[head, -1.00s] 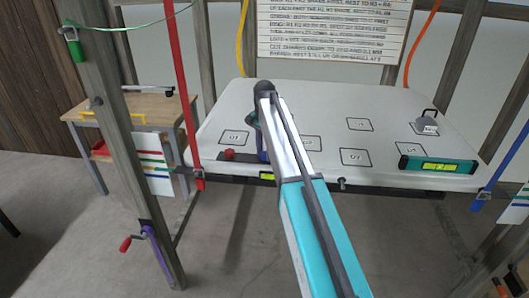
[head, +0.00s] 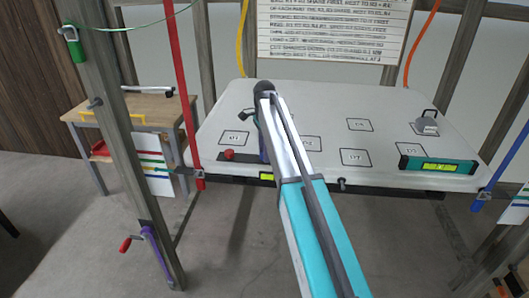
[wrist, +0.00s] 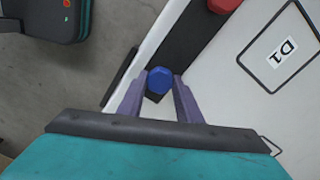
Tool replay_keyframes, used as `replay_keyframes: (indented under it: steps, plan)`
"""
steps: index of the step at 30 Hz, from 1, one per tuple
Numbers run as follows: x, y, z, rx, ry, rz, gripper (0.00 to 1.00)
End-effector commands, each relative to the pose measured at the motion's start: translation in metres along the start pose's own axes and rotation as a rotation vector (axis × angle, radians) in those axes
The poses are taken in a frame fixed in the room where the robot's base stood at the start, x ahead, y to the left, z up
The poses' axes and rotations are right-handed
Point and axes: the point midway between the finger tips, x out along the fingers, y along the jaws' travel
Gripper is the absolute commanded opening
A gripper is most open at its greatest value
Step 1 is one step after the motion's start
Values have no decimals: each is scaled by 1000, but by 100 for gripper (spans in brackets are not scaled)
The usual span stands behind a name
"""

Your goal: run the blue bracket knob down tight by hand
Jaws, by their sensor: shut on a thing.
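The blue bracket knob (wrist: 160,80) shows in the wrist view, many-sided, seen from its end. My gripper (wrist: 160,86) has its two purple-grey fingers on either side of the knob and is shut on it. The knob sits at the dark bracket strip (wrist: 184,42) along the white panel's edge. In the head view my arm hides most of the knob and gripper; the dark strip (head: 240,158) shows left of the arm. Whether the knob is tight cannot be told.
A red knob (head: 228,155) sits on the same strip; it also shows in the wrist view (wrist: 224,4). The white panel (head: 300,103) bears marked squares, a teal level (head: 437,165) and a grey weight (head: 427,126). A red strap (head: 184,90) hangs at its left.

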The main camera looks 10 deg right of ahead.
Motion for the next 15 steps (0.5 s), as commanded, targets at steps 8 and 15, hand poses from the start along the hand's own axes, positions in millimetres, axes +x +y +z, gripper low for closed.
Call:
replay_keyframes:
  steps: [8,15]
  plan:
    - [-4,-3,-1,-1,2,-9,50]
    - [-2,-1,0,-2,1,-4,50]
